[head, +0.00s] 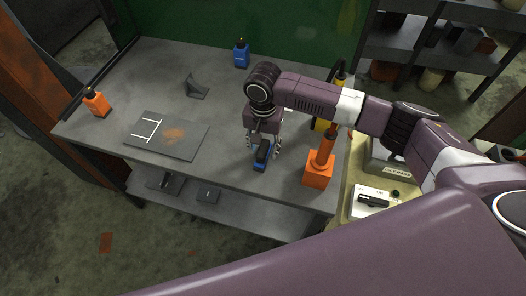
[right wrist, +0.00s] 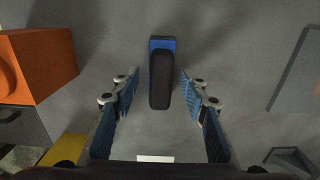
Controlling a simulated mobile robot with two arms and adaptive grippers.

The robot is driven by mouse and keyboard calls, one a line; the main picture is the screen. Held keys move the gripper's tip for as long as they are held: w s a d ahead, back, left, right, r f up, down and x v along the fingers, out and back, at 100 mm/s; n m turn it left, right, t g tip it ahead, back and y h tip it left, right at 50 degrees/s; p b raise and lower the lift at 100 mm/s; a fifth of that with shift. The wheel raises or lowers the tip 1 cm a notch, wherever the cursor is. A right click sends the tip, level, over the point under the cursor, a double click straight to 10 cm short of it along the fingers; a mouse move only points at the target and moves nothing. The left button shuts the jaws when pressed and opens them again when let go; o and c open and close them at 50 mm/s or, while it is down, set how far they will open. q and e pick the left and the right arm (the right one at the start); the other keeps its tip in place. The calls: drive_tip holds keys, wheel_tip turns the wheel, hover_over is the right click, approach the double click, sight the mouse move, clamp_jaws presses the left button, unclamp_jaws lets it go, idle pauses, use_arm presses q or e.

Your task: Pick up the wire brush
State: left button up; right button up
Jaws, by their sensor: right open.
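The wire brush (head: 261,167), a narrow block with a black top and a blue body, lies near the front edge of the grey workbench. My right gripper (head: 264,147) points down over it, with the fingers on either side. In the right wrist view the brush (right wrist: 161,80) lies lengthwise between the two open, blue-padded fingers of the right gripper (right wrist: 160,92). A gap shows on each side, so the fingers look apart from it. The brush's underside is hidden. My left gripper is not in view.
An orange block with an upright post (head: 318,168) stands close right of the brush. A grey plate with a brown stain (head: 190,150) lies left. A switch box (head: 372,204) is right.

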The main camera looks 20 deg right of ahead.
sight(263, 148)
drive_tip(key=shift+f, duration=0.1)
clamp_jaws()
idle(0.4)
wheel_tip(263, 148, up, 20)
drive_tip(key=b, duration=0.1)
idle(0.4)
